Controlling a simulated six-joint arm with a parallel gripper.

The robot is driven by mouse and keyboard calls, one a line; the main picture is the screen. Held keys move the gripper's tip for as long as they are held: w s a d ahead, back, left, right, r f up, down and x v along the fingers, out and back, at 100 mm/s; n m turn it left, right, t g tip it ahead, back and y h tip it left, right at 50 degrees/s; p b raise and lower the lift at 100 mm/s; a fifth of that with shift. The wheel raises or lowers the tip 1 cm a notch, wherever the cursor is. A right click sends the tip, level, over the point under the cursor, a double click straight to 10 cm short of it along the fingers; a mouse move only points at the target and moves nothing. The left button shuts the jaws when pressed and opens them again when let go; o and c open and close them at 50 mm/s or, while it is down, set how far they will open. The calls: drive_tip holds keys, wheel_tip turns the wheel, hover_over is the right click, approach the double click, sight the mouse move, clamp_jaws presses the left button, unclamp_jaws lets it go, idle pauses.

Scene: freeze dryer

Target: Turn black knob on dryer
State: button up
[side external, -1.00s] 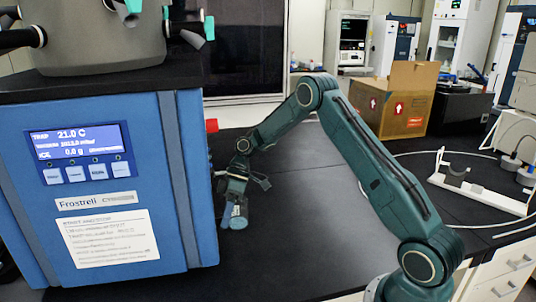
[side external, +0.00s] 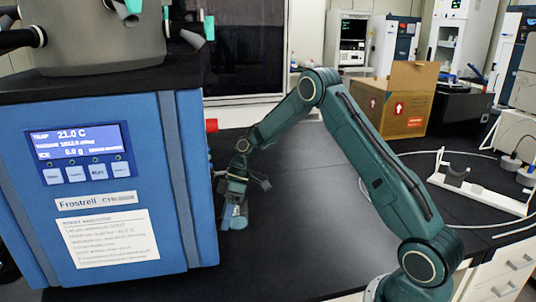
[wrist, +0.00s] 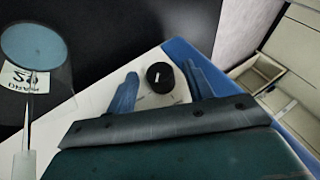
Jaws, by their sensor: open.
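The dryer is the blue box (side external: 150,190) at left in the side view, with a lit display on its front. The black knob (wrist: 160,77) shows in the wrist view as a short round cap with a white mark, on a pale panel (wrist: 103,103). My gripper (wrist: 154,64) is open, with one blue finger on each side of the knob. Gaps show between knob and fingers; I cannot tell how far off the panel the fingertips are. In the side view my gripper (side external: 236,205) hangs close beside the dryer's right side, and the knob is hidden.
A red part (side external: 211,126) sticks out of the dryer's right side above my gripper. A clear vessel with a blue top (wrist: 30,45) stands at left in the wrist view. The black bench (side external: 310,200) is clear right of my gripper; a cardboard box (side external: 400,105) stands farther back.

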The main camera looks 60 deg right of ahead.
drive_tip(key=shift+a, duration=0.1)
drive_tip(key=shift+s+a+r+n+t+h, duration=0.15)
drive_tip(key=shift+n+t+h, duration=0.25)
drive_tip(key=shift+t+h, duration=0.75)
drive_tip(key=s+d+r+t+h, duration=0.1)
drive_tip(key=s+r, duration=0.2)
drive_tip(key=r, duration=0.3)
drive_tip(key=s+d+r+t+h, duration=0.1)
drive_tip(key=s+r+t+h, duration=0.15)
drive_tip(key=r, duration=0.45)
drive_tip(key=s+a+r+m, duration=0.2)
drive_tip(key=s+r, duration=0.2)
drive_tip(key=s, duration=0.4)
drive_tip(key=s+a+r+m, duration=0.3)
drive_tip(key=s+r, duration=0.1)
drive_tip(key=s, duration=0.4)
drive_tip(key=shift+s+r+g+h, duration=0.25)
drive_tip(key=shift+r+g+h, duration=0.05)
drive_tip(key=shift+r, duration=0.1)
drive_tip(key=shift+a, duration=0.1)
